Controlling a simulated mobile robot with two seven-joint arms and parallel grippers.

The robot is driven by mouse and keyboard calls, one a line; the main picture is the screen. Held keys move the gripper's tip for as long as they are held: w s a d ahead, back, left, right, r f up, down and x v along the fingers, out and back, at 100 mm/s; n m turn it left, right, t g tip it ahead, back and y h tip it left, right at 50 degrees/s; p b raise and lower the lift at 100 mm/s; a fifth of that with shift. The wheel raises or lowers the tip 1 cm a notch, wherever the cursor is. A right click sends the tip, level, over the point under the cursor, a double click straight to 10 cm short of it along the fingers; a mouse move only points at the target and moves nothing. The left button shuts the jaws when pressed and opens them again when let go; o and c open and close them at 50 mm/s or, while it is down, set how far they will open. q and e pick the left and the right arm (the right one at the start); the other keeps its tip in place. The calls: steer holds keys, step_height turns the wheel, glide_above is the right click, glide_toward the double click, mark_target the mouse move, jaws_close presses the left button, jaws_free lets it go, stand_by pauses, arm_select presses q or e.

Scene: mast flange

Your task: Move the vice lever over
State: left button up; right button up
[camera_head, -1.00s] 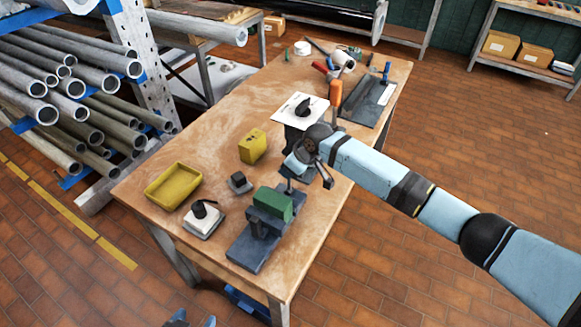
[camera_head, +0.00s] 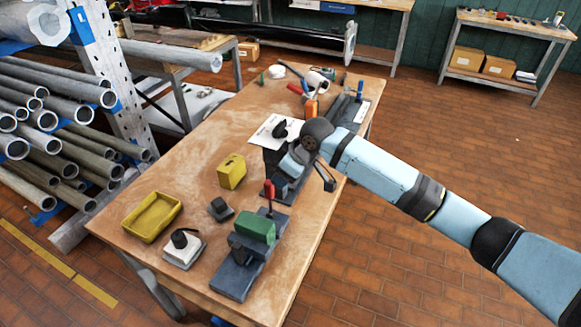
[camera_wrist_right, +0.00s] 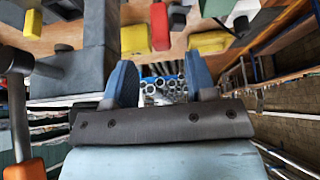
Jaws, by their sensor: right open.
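The vice (camera_head: 238,272) has a dark grey base and a green block (camera_head: 256,228) at the near right of the wooden table. Its red-handled lever (camera_head: 269,190) stands roughly upright behind the green block. My right gripper (camera_head: 288,168) is above the table, behind and slightly right of the lever, apart from it. In the right wrist view my right gripper (camera_wrist_right: 160,70) is open, with nothing between its blue fingers. A red handle (camera_wrist_right: 160,25) shows beyond the fingers in that view. My left gripper is not in view.
A yellow tray (camera_head: 126,228), a yellow block (camera_head: 232,171), a small grey block (camera_head: 220,210) and a black knob on a white base (camera_head: 182,250) are left of the vice. An orange handle (camera_head: 311,109) stands behind my gripper.

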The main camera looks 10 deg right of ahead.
steer(key=shift+v, duration=2.1)
steer(key=shift+f, duration=0.1)
steer(key=s+a+f+m+t+y, duration=0.2)
steer(key=s+f+m+t, duration=0.15)
steer(key=s+f, duration=0.9)
steer(key=s+d+f+m+t+h, duration=0.1)
steer(key=s+d+f, duration=0.4)
steer(key=s, duration=0.5)
steer(key=s+d+f+m+t+h, duration=0.2)
steer(key=s+d+f, duration=0.4)
steer(key=s, duration=0.4)
steer(key=shift+d+m+t+h, duration=0.3)
steer(key=shift+m+t, duration=0.35)
steer(key=shift+m, duration=0.2)
